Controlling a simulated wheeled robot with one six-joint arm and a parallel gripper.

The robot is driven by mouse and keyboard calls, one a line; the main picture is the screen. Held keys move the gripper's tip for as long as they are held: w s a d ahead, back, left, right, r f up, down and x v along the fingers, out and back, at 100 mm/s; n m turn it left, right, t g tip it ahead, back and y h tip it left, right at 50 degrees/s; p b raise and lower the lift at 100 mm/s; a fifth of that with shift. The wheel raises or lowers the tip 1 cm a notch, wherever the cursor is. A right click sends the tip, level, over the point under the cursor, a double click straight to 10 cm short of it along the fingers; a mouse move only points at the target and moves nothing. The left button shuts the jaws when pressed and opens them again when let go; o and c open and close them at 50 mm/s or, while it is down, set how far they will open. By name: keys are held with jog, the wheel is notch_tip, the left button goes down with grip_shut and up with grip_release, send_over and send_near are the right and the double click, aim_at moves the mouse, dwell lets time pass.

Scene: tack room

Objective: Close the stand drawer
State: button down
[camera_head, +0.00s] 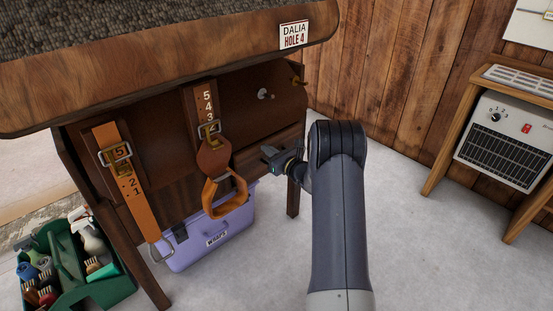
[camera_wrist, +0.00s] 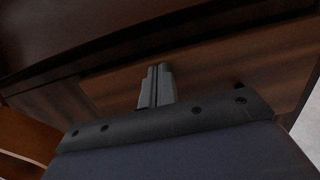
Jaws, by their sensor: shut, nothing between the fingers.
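The wooden stand (camera_head: 165,52) fills the upper left of the head view, with a dark padded top. A brown wooden front that looks like the drawer (camera_head: 288,138) shows low at the stand's right side, partly behind my gripper. How far it is open I cannot tell. My gripper (camera_head: 268,153) is shut and empty, in front of this wood. In the wrist view my gripper's fingers (camera_wrist: 155,86) are together and point at a brown wooden panel (camera_wrist: 215,78). Whether they touch it I cannot tell.
Orange straps (camera_head: 131,188) with buckles hang on the stand's front. A purple box (camera_head: 190,250) stands beneath, and a green caddy (camera_head: 108,285) of brushes and bottles at lower left. A heater (camera_head: 512,130) sits in a wooden table at right. Grey floor (camera_head: 420,250) is clear between.

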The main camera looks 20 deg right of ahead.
aim_at(262, 143)
jog(key=x, duration=0.3)
jog(key=shift+w+r+b, duration=0.15)
jog(key=shift+b, duration=0.15)
jog(key=shift+a+r, duration=0.1)
dwell(0.3)
jog(key=p+v, duration=0.2)
jog(key=v, duration=1.2)
jog(key=shift+f, duration=0.2)
jog(key=b+x, duration=0.2)
jog(key=x, duration=1.1)
jog(key=shift+f, duration=0.1)
